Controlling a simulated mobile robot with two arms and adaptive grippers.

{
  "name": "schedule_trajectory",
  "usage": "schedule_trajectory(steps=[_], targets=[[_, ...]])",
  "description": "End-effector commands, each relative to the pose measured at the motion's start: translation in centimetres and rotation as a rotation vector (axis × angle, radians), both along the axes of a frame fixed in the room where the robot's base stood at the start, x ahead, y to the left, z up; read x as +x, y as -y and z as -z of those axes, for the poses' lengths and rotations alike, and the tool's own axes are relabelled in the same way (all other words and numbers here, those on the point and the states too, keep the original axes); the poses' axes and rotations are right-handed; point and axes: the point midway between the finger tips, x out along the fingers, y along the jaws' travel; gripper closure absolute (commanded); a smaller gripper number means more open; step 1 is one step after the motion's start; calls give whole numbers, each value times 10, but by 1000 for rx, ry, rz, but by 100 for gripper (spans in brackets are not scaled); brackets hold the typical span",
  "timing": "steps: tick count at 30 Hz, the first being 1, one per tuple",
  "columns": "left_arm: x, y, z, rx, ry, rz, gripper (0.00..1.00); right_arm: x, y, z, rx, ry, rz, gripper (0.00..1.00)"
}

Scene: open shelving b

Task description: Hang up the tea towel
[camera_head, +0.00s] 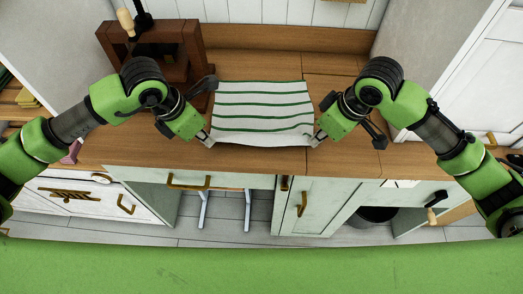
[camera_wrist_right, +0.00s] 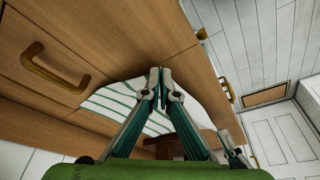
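The tea towel (camera_head: 262,106), white with green stripes, is spread on the wooden counter, its near edge sagging slightly at the counter's front. My left gripper (camera_head: 206,138) is at its near left corner and looks shut on it. My right gripper (camera_head: 317,138) is at the near right corner. In the right wrist view, the right gripper's fingers (camera_wrist_right: 160,73) are together at the towel's edge (camera_wrist_right: 118,98), apparently pinching it. The fingertips are small in the head view, and the exact grip is partly hidden.
The wooden counter (camera_head: 340,158) has free room around the towel. A dark wooden press-like stand (camera_head: 160,45) is close behind my left arm. Below the counter front are a drawer with a brass handle (camera_head: 189,186) and a cupboard door (camera_head: 318,205). A dark round bin (camera_head: 375,214) stands below right.

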Motion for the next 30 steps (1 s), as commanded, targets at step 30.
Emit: schedule_trajectory(steps=[30], targets=[[5,5,-69,56,62,27,100,6,-4,-70,-56,64,-24,100]])
